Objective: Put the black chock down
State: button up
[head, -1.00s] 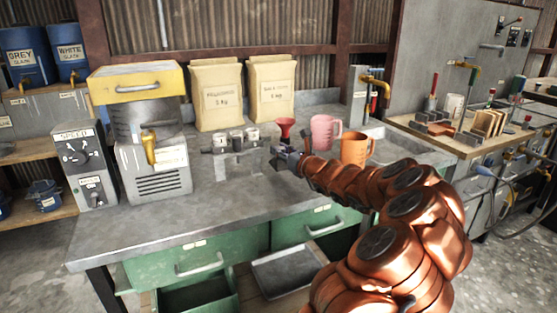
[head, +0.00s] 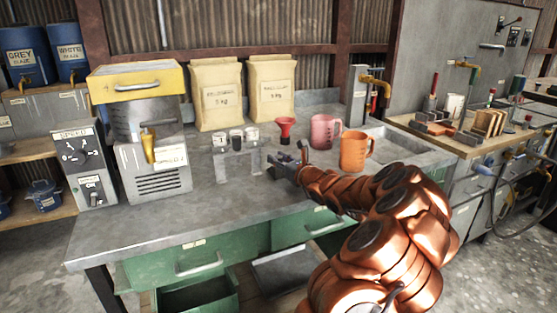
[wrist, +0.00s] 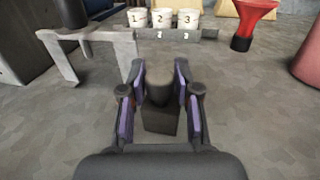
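The black chock (wrist: 161,119) is a dark block with a rounded grey-topped part, seen between the fingers in the wrist view. My gripper (wrist: 160,78) has a finger close against each side of it and looks shut on it. In the head view my gripper (head: 285,165) is low over the grey bench (head: 225,200), in front of the red funnel. The chock is small and dark there, and I cannot tell whether its underside touches the bench.
A grey stand (wrist: 88,38) is left of the gripper, with three numbered white pots (wrist: 162,18) behind. A red funnel (head: 285,130), pink jug (head: 325,131) and orange jug (head: 354,152) stand behind and right. The front left of the bench is clear.

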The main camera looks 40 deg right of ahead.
jog(key=shift+o, duration=1.4)
jog(key=shift+r, duration=0.1)
jog(key=shift+s+a, duration=0.2)
jog(key=shift+s, duration=1.8)
jog(key=shift+s+a, duration=0.25)
jog(key=shift+s, duration=1.75)
jog(key=shift+s+a, duration=0.2)
jog(key=shift+s, duration=1.8)
